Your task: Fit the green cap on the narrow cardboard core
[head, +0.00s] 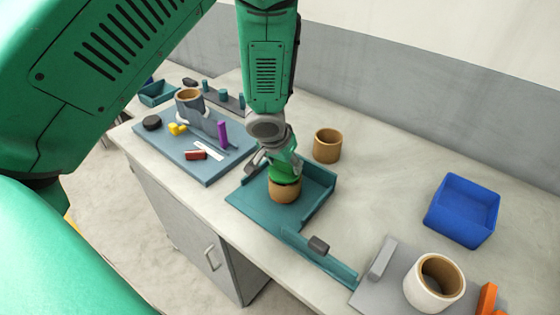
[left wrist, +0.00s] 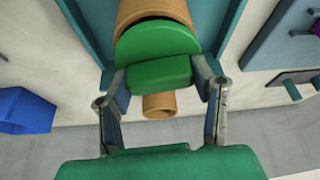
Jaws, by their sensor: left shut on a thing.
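My left gripper (head: 279,167) comes down over the teal tray and is shut on the green cap (head: 285,172). In the left wrist view, the fingers (left wrist: 163,78) close on the cap's raised grip block, with its round disc (left wrist: 158,40) beyond. The cap is at the top of a cardboard core (head: 285,190) standing in the tray. In the left wrist view a dark crescent shows between the disc and the rim of this core (left wrist: 140,10); I cannot tell whether the cap is seated. A second cardboard core (head: 327,147) stands behind the tray. My right gripper is not in view.
The teal tray (head: 250,205) has raised walls. A blue bin (head: 462,212) and a white roll (head: 434,286) on a grey plate are to the right. A blue-grey board (head: 205,172) with small parts is at left. The bench between tray and blue bin is clear.

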